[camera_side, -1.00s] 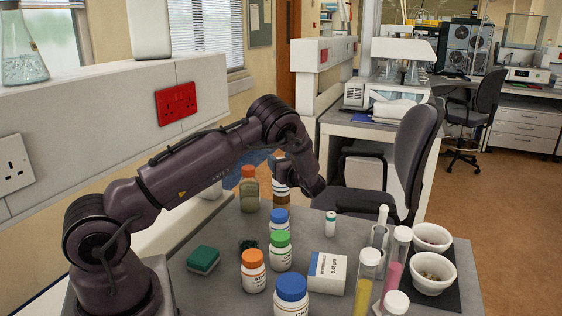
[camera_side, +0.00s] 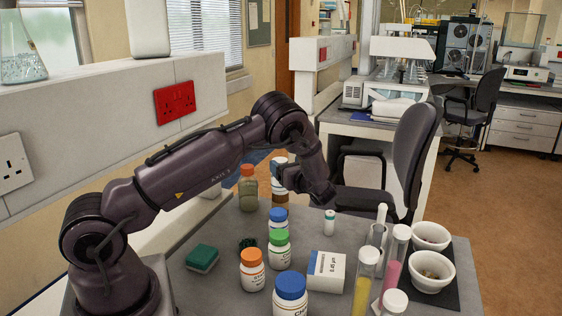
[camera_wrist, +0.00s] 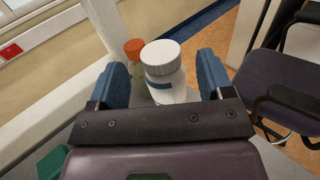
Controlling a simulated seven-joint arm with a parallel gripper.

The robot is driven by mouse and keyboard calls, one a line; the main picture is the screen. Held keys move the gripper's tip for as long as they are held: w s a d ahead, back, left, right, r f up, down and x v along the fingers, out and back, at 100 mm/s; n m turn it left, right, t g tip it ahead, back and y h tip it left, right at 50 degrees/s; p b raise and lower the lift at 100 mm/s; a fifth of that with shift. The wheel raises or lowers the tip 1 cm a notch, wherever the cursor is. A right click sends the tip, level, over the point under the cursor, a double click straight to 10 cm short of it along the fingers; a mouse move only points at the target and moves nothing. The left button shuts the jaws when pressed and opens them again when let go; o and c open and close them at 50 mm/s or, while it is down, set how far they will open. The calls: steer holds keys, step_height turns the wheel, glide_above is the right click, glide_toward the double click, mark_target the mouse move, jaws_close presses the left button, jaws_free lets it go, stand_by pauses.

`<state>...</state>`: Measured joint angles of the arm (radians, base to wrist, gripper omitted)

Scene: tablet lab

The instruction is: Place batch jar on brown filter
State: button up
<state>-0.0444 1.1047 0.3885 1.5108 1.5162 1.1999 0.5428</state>
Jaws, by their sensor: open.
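A white-capped jar (camera_side: 279,162) with a blue band and white body, which looks like the batch jar, stands upright at the far left of the bench. A brown part (camera_side: 280,199) shows directly below its white body, apparently the brown filter; I cannot tell how the two meet. In the wrist view the jar (camera_wrist: 163,60) is between my fingertips, a little beyond them, with a gap on each side. My gripper (camera_wrist: 165,75) is open. In the side view my gripper (camera_side: 287,178) is beside the jar and partly covers it.
An orange-capped bottle (camera_side: 248,190) stands close left of the jar. Blue-capped (camera_side: 290,290), green-capped (camera_side: 280,250) and orange-capped (camera_side: 252,270) jars stand nearer, beside a white box (camera_side: 326,271). Tubes (camera_side: 364,280) and white bowls (camera_side: 432,268) are at the right.

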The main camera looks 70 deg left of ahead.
steer(key=d, duration=0.7)
steer(key=s+d+r+n+t+h, duration=0.3)
steer(key=s+d+r+n+h, duration=0.5)
steer(key=s+d, duration=0.3)
steer(key=s+d+r+n+t+h, duration=0.3)
steer(key=s+d+r+n+h, duration=0.6)
steer(key=s+d, duration=0.3)
steer(key=shift+d+r+t+h, duration=0.2)
steer(key=shift+d+t+h, duration=0.25)
steer(key=shift+d, duration=0.25)
